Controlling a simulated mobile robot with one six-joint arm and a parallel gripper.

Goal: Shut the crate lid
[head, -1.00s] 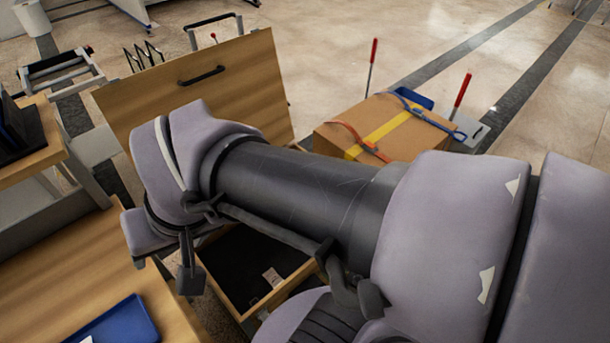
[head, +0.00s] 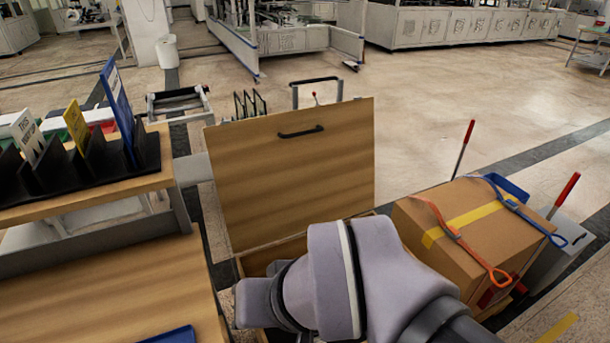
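The crate lid (head: 290,180) is a wooden panel with a black handle (head: 300,132) near its top edge. It stands open, raised about upright at the back of the crate. The wooden crate (head: 258,262) is mostly hidden behind my arm, with only part of its rim and inside showing. My arm (head: 350,280) reaches across in front of the crate, below the lid in the picture and apart from the handle. My gripper's fingers cannot be made out in the head view.
A strapped cardboard box (head: 465,235) stands right of the crate, with red-handled levers beside it. A wooden bench (head: 120,295) is at left, with a shelf holding a black rack (head: 80,165) of signs. Open floor lies behind at right.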

